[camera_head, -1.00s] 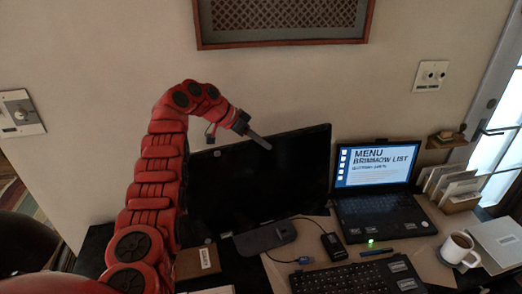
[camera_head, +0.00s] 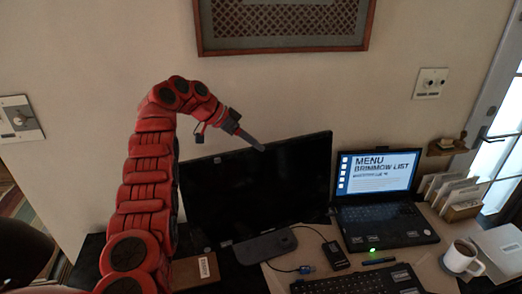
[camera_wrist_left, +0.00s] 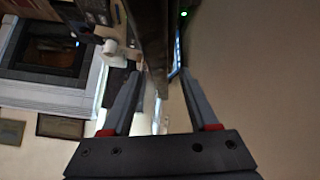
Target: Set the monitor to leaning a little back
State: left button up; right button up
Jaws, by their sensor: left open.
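The monitor (camera_head: 275,185) is a black, dark-screened panel standing on its stand foot (camera_head: 265,246) against the wall side of the desk. My left gripper (camera_head: 262,148) is at the monitor's top edge, with a grey finger showing just in front of it. In the left wrist view my left gripper (camera_wrist_left: 161,80) has its two fingers wide apart. The monitor's dark edge (camera_wrist_left: 153,40) shows between and beyond the fingertips, apparently not clamped. I cannot tell whether a finger touches it. My right gripper is in neither view.
An open laptop (camera_head: 378,172) stands close to the monitor's right. A keyboard (camera_head: 355,281), a white mug (camera_head: 460,257), a small black device (camera_head: 335,254) and a letter holder (camera_head: 462,208) are on the desk. A wall frame (camera_head: 285,50) hangs above.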

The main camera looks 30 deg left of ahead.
pick_arm(q)
jog(key=v, duration=0.6)
jog(key=shift+d+r+p, duration=0.15)
jog(key=shift+r+p, duration=0.1)
jog(key=shift+p, duration=0.1)
jog(key=p+v, duration=0.5)
jog(key=v, duration=0.2)
jog(key=shift+s+a, duration=0.2)
jog(key=shift+a, duration=0.1)
jog(key=shift+f, duration=0.15)
